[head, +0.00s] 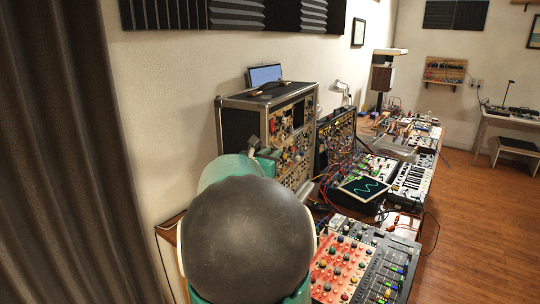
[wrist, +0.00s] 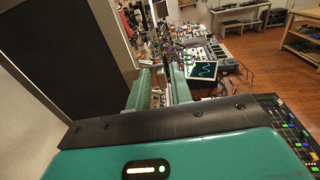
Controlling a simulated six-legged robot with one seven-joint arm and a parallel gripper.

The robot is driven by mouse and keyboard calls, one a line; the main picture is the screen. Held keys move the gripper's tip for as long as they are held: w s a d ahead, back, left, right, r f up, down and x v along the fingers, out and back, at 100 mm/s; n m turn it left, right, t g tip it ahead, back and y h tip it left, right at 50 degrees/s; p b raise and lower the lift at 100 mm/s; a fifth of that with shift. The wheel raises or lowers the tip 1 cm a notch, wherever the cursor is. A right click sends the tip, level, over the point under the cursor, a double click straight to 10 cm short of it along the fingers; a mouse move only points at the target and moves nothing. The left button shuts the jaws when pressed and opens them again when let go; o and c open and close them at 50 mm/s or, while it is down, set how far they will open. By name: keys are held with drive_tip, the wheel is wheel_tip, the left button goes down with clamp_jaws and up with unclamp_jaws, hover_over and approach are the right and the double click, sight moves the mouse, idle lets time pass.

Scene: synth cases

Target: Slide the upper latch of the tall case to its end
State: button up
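The tall case (head: 238,128) stands against the wall on the bench in the head view. It is black with silver edges, and its front is full of knobs and modules. Its dark side (wrist: 52,50) and a pale metal edge fill the left of the wrist view. I cannot clearly make out the upper latch in either view. My gripper (head: 262,146) is in front of the case's lower left part, partly hidden behind my round arm joint. In the wrist view, its two teal fingers (wrist: 160,85) stand apart with a gap between them. I see nothing clearly held.
A dark screen with a cyan wave (head: 363,188) and a mixer (head: 378,268) with a red panel stand to the right. Cables and a second rack (head: 338,138) sit beyond the case. A grey curtain (head: 60,150) hangs at left.

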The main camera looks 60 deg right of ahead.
clamp_jaws()
drive_tip(key=shift+w, duration=1.45)
drive_tip(key=shift+o, duration=1.4)
unclamp_jaws()
drive_tip(key=shift+a, duration=0.1)
drive_tip(key=a, duration=1.3)
drive_tip(key=shift+a, duration=0.35)
